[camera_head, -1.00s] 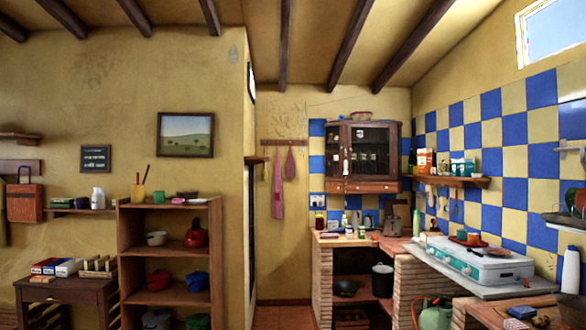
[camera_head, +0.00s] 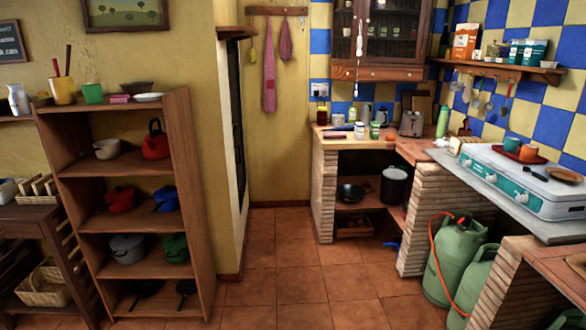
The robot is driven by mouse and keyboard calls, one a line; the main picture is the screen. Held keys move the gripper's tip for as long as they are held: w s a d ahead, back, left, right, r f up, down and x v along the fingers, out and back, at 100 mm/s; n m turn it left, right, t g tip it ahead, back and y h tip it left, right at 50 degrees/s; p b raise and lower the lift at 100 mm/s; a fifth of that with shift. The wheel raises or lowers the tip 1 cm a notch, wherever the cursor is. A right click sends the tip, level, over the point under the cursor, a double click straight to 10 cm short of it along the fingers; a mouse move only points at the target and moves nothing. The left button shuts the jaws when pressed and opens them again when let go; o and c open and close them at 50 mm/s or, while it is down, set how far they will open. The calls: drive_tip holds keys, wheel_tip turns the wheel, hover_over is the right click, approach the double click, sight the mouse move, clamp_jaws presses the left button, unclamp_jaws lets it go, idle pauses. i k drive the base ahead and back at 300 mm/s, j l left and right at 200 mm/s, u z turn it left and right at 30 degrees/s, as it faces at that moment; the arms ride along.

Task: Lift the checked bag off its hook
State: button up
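A hook rail (camera_head: 277,11) is fixed to the yellow back wall, left of the glass cabinet. A short pinkish-red bag-like cloth (camera_head: 285,42) hangs from its right part and narrows toward the top. It looks like the checked bag, but its pattern is too small to tell for sure. A longer pink cloth (camera_head: 269,78) hangs just left of it, and a thin yellow item (camera_head: 253,45) hangs further left. My gripper is not in view.
Open tiled floor (camera_head: 275,265) leads toward the back wall. A wooden shelf (camera_head: 190,130) with pots stands on the left. Brick counters (camera_head: 325,195), a stove (camera_head: 530,180) and green gas bottles (camera_head: 455,260) stand on the right. A dark narrow doorway or panel (camera_head: 237,120) is beside the shelf.

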sight(286, 46)
drive_tip(key=i, duration=3.2)
